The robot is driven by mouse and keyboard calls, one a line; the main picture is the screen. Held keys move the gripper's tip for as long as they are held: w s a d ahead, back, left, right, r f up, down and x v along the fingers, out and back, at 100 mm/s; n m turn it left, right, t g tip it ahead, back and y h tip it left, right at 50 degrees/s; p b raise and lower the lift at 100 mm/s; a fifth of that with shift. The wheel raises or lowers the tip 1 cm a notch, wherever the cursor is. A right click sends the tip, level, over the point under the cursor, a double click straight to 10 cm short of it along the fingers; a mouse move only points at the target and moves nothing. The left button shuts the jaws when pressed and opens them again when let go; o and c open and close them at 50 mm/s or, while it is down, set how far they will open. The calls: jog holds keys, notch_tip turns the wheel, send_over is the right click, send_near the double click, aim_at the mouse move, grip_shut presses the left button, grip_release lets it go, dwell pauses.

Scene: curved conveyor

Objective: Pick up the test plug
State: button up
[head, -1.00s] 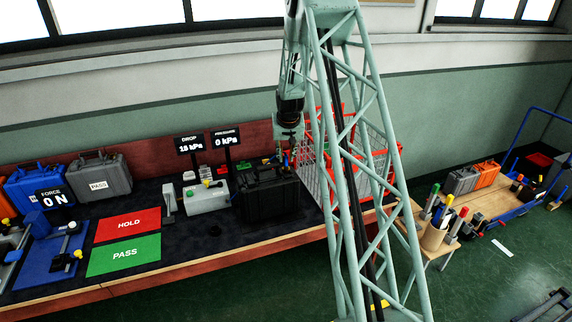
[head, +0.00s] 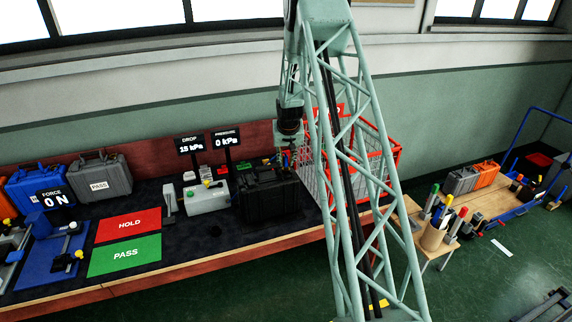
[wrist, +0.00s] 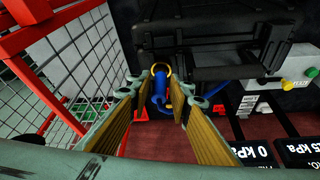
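The test plug (wrist: 160,88) is blue with a gold ring at its end. In the wrist view it stands between the two fingers of my gripper (wrist: 161,92), near the fingertips. Gaps show on both sides of it, and the fingers are apart. In the head view my gripper (head: 282,160) is low behind the black case (head: 270,198), beside the wire basket. The plug cannot be made out clearly there. The black case also shows just beyond the fingertips in the wrist view (wrist: 205,40).
A red-framed wire basket (head: 381,152) stands close to the right of my gripper. A grey test box (head: 206,198) and the drop and pressure displays (head: 226,139) are to the left. Red HOLD (head: 128,224) and green PASS (head: 124,255) mats lie clear on the bench.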

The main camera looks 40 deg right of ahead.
jog(key=shift+x, duration=0.9)
jog(key=c, duration=0.6)
